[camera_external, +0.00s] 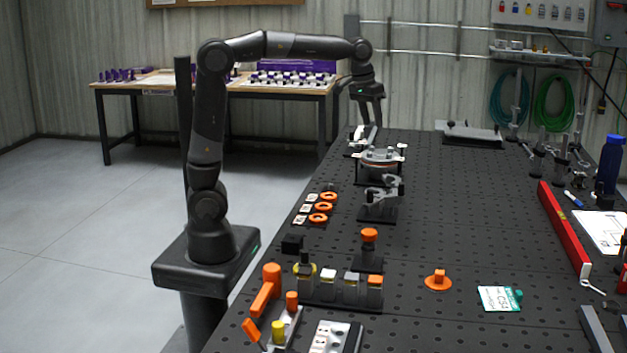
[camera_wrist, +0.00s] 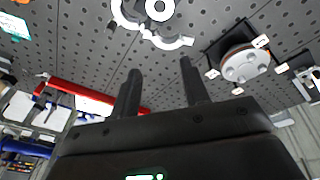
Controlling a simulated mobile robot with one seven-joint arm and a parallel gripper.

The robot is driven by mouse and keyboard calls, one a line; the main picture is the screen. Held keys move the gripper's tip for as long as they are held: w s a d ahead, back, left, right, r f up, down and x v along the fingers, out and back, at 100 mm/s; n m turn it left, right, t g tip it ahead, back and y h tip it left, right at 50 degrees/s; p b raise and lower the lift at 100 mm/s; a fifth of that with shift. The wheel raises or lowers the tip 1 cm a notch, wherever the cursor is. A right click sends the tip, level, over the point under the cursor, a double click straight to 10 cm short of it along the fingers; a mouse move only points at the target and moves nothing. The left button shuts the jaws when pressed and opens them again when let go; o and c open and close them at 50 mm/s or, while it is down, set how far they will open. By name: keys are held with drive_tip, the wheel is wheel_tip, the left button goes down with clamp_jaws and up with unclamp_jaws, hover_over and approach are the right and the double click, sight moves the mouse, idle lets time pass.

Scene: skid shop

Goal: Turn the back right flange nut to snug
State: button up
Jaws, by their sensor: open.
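A round grey flange (camera_external: 380,156) sits on a dark block on the perforated table, with small white tabs around it. The wrist view also shows the flange (camera_wrist: 246,64), right of my fingers, with several nuts or bolt heads on its face. They are too small for me to tell which is the back right nut. My gripper (camera_external: 372,122) points down near the far side of the flange in the external view. Its two fingers (camera_wrist: 159,68) are apart with nothing between them, and it does not touch the flange.
A grey clamp-like fixture (camera_external: 382,193) stands in front of the flange. Orange rings (camera_external: 323,207) lie to its left. A long red level (camera_external: 563,228) lies at the right. A flat plate (camera_external: 470,132) lies behind. The table's middle is mostly clear.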

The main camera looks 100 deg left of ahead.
drive_tip(key=w+a+f+n+g, duration=0.1)
drive_tip(key=w+a+n, duration=0.1)
drive_tip(key=a, duration=0.5)
drive_tip(key=w+a+f+n, duration=0.2)
drive_tip(key=a, duration=0.5)
drive_tip(key=n+g+h, duration=0.1)
drive_tip(key=n, duration=0.3)
hover_over(389, 154)
wheel_tip(389, 154, down, 7)
drive_tip(key=f, duration=0.9)
drive_tip(key=shift+a+f, duration=0.25)
drive_tip(key=shift+f, duration=0.05)
drive_tip(key=shift+c, duration=0.3)
clamp_jaws()
